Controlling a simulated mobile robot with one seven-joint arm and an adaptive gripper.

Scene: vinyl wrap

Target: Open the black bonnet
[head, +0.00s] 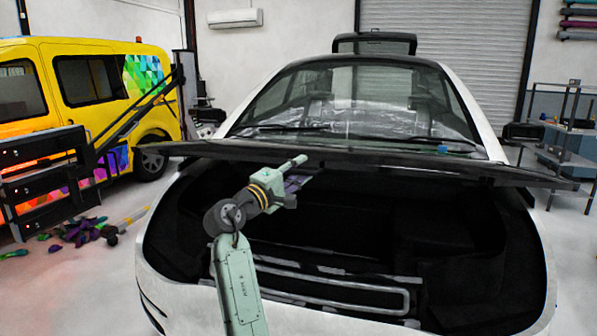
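The black bonnet (400,161) is raised and shows almost edge-on, as a thin dark panel across the front of the white car (160,262). The dark front compartment (330,215) under it is exposed. My arm reaches up from the bottom, and my gripper (298,182) is at the bonnet's near edge, left of the middle. The fingers are small and dark against the bonnet. I cannot tell whether they touch it or whether they are open or shut.
A yellow van (100,95) stands at the left, with a dark rack (45,180) before it. Coloured scraps (85,230) lie on the floor there. A metal shelf (570,135) stands at the right. A grey roller door (450,50) is behind the car.

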